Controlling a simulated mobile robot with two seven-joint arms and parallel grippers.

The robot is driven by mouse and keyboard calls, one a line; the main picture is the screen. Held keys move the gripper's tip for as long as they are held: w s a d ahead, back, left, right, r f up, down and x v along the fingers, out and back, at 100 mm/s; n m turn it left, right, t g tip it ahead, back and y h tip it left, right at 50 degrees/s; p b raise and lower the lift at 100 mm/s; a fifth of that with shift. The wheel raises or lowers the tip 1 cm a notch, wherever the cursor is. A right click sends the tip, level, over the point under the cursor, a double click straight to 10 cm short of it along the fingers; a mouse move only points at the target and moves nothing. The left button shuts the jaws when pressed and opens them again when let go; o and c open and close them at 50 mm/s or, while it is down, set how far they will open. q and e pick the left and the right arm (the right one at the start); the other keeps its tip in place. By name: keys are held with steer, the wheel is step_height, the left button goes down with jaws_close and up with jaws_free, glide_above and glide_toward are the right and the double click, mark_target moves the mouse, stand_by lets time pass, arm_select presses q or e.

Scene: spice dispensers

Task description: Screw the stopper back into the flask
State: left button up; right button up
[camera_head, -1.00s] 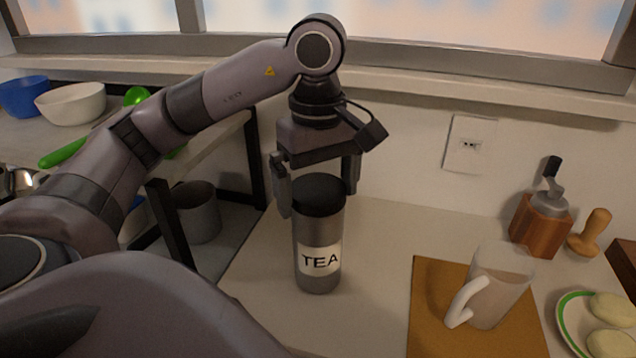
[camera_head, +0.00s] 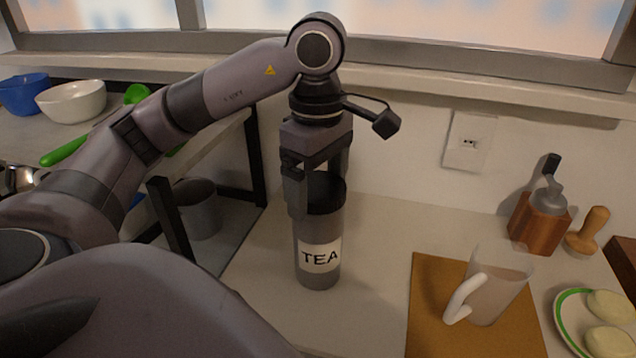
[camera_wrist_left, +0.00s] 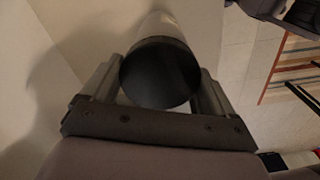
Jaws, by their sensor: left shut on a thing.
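The flask (camera_head: 318,272) is a dark grey cylinder with a white TEA label. It stands upright on the counter at the middle of the head view. Its black stopper (camera_head: 325,196) sits at the top, in line with the body. My left gripper (camera_head: 319,188) points down over the flask and is shut on the stopper, with one finger on each side. In the left wrist view the stopper's round dark top (camera_wrist_left: 160,76) lies between the fingers, and the flask body (camera_wrist_left: 160,24) shows behind it. The thread is hidden. My right gripper is not in view.
A clear mug with a white handle (camera_head: 497,285) stands on a brown board (camera_head: 432,305) to the right. Behind it are a wooden grinder (camera_head: 538,222) and a wooden stamp (camera_head: 588,232). A plate (camera_head: 567,322) is at far right. The counter around the flask is clear.

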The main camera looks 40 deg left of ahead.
arm_select(q)
steer(key=m, duration=0.6)
steer(key=shift+m, duration=1.5)
steer(key=m, duration=0.4)
steer(key=shift+m, duration=0.3)
steer(key=m, duration=0.4)
steer(key=shift+f+m, duration=0.1)
steer(key=shift+m, duration=0.2)
steer(key=shift+m, duration=1.2)
steer(key=m, duration=0.7)
steer(key=o, duration=0.9)
